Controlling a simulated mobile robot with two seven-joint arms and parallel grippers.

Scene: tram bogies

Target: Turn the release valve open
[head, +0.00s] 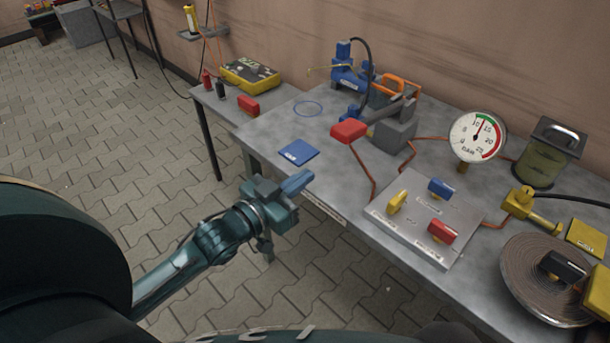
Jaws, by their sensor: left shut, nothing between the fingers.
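A grey valve panel (425,222) lies on the workbench with a yellow handle (397,202), a blue handle (441,188) and a red handle (442,231). The labels beside the handles are too small to read, so I cannot tell which is the release valve. My left gripper (300,183) is shut and empty. It is in front of the bench's near edge, left of the panel and apart from every handle. My right gripper is not in view.
A pressure gauge (476,137) stands behind the panel. A red block on a lever (349,131), blue pump fittings (347,72), a yellow fitting (530,207) and a coiled hose (541,275) surround it. A blue plate (298,152) lies near the edge. Copper pipes cross the bench.

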